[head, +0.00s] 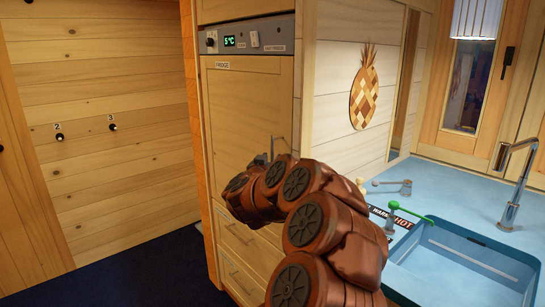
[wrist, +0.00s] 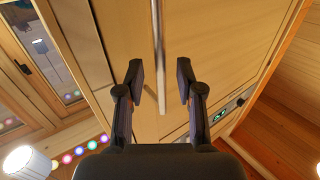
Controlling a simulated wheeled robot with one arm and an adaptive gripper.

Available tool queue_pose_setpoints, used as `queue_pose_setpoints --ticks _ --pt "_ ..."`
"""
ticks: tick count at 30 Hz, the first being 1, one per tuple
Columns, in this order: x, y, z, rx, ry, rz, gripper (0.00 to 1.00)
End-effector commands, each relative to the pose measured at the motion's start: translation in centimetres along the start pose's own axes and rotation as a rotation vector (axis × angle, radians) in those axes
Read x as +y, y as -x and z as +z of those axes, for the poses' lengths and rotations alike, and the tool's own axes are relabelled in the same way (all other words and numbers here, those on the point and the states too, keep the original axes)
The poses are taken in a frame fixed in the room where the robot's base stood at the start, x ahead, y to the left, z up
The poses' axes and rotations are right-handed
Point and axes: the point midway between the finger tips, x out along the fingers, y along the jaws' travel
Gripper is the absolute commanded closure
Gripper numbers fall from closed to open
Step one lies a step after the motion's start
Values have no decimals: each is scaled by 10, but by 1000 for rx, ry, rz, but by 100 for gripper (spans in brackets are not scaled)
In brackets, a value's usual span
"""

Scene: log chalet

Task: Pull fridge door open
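The fridge door (head: 240,115) is a tall pale wood panel labelled "FRIDGE", and it looks closed in the head view. It also fills the middle of the wrist view (wrist: 215,40). A slim metal handle (wrist: 158,50) runs along the door between my fingers in the wrist view. In the head view my arm hides most of the handle. My gripper (wrist: 161,83) is open, one finger to each side of the handle, with a visible gap on both sides. I cannot tell how deep the fingers reach around it. In the head view my arm mostly hides the gripper.
A control panel (head: 245,40) reading 5°C sits above the door. Drawers (head: 240,255) are below it. A blue counter with a sink (head: 470,265) and taps is at the right. A wood wall (head: 105,130) with pegs stands left, with clear dark floor (head: 140,270) in front.

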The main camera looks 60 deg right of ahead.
Motion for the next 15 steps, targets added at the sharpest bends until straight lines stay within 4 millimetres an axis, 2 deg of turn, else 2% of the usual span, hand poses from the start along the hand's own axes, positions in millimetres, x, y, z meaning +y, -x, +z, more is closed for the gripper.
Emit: queue_pose_setpoints --ticks 6,15 --pt "-1 -21 0 -2 1 -1 63" --pt "-1 -24 0 -1 1 -2 63"
